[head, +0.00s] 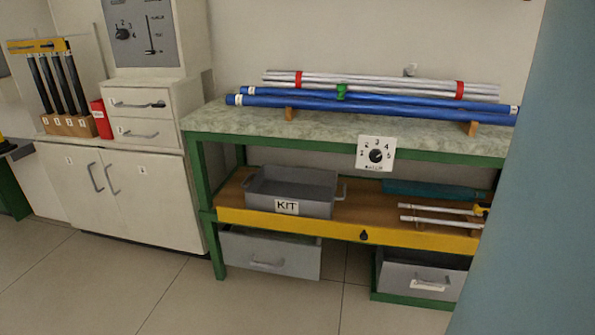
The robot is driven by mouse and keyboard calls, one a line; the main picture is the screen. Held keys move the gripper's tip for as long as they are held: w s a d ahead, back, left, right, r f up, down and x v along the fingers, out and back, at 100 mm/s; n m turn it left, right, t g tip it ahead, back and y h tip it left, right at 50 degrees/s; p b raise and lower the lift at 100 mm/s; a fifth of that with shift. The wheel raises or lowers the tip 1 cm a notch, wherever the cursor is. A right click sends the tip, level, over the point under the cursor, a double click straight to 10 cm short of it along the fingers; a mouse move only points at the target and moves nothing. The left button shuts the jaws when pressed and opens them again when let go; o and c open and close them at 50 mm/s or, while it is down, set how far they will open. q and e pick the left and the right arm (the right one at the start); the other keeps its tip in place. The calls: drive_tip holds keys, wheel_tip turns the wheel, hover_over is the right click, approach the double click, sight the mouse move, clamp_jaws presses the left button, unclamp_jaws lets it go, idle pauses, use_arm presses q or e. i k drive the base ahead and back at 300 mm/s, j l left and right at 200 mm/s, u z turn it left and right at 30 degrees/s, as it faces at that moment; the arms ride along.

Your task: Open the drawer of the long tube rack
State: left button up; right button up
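The long tube rack appears to be the green-framed bench (203,190) in the middle and right of the head view. Long blue tubes (380,103) and silver tubes (390,86) with red bands lie on wooden rests on its speckled top. Under its lower shelf are a grey left drawer (300,260) with a bar handle (267,264) and a grey right drawer (400,278) with a lighter handle (429,285). I cannot tell for certain how far either drawer stands out. Neither of my grippers shows in the view.
A grey KIT bin (310,187) sits on the lower shelf behind a yellow front edge (300,225); white rods (440,221) lie to its right. A white cabinet (125,189) stands left. A blue-grey surface (545,190) blocks the right side. The tiled floor in front is clear.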

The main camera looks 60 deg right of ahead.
sight(242, 248)
drive_tip(key=z, duration=1.6)
